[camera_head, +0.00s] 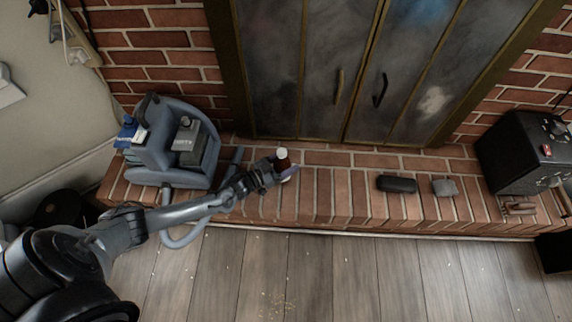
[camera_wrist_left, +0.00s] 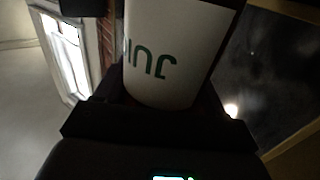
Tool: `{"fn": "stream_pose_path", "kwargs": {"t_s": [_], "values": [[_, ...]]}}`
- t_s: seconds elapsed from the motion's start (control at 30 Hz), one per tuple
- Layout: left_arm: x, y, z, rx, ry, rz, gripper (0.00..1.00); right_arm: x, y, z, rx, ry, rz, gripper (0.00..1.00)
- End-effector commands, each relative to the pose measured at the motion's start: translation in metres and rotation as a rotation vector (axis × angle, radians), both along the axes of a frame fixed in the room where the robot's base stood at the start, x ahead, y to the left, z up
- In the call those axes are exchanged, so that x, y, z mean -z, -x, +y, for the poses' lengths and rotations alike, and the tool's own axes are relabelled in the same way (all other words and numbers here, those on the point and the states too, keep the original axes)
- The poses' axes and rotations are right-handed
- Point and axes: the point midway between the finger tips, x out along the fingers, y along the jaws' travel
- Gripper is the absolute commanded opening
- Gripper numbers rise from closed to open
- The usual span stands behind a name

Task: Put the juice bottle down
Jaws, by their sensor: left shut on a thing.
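The bottle's lower part is mostly hidden by the gripper. I cannot tell whether its base touches the bricks. In the left wrist view the bottle (camera_wrist_left: 172,52) fills the upper middle, its white label showing part of the word "JUICE" in green, between the dark fingers. My right gripper is not in view.
A blue-grey vacuum-like machine (camera_head: 172,145) stands on the hearth to the left. A dark case (camera_head: 397,184), a small grey block (camera_head: 445,187) and a black box (camera_head: 525,150) are to the right. Metal fireplace doors (camera_head: 340,70) stand behind. Bare brick lies between the bottle and the case.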

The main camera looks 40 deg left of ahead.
Motion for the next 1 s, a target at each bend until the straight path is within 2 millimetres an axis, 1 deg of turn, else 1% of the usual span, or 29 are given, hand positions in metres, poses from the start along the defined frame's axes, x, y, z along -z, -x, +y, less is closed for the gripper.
{"fn": "stream_pose_path", "kwargs": {"t_s": [0.27, 0.43, 0.47, 0.6, 0.87, 1.0], "values": [[-0.0018, -0.0012, 0.0004, 0.0, 0.0, -0.005, 0.14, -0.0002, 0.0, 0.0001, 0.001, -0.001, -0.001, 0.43], [0.0026, -0.0011, 0.0005, -0.001, -0.001, -0.004, 0.14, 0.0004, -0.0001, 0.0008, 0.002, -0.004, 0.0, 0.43], [0.0042, -0.0002, 0.0003, 0.0, -0.001, 0.0, 0.72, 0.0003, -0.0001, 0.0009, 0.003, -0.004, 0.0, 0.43], [0.004, -0.0001, 0.0002, 0.0, -0.001, 0.0, 0.94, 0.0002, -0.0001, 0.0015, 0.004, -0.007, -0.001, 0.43], [0.0038, -0.0001, 0.0002, 0.0, -0.001, 0.0, 0.95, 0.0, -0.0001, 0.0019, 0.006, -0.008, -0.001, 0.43], [-0.0008, -0.0001, 0.0, 0.001, -0.001, -0.001, 0.95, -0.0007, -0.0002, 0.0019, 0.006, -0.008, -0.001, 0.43]]}}
